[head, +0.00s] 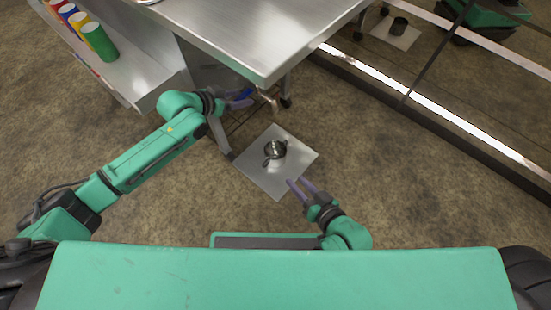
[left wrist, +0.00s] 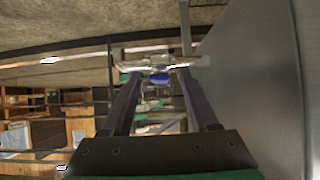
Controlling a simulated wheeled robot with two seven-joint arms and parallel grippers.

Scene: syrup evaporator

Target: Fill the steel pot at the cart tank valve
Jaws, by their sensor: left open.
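The steel pot (head: 275,149) stands on a square grey plate (head: 262,177) on the floor, below the cart's edge. The tank valve, a metal pipe (left wrist: 155,62) with a blue handle (left wrist: 159,78), shows in the left wrist view, ahead of and between my left fingers. In the head view a spout (head: 269,101) hangs under the cart, above and beyond the pot. My left gripper (head: 241,97) is open beside this spout; its fingers (left wrist: 158,98) are apart. My right gripper (head: 299,187) has its fingers apart, nothing between them, just short of the pot.
The steel cart top (head: 255,35) overhangs the valve area, with a leg near my left gripper. A side shelf (head: 140,70) holds several coloured cups (head: 98,41). A dark glossy panel (head: 465,90) with a bright rail runs along the right. Floor right of the plate is clear.

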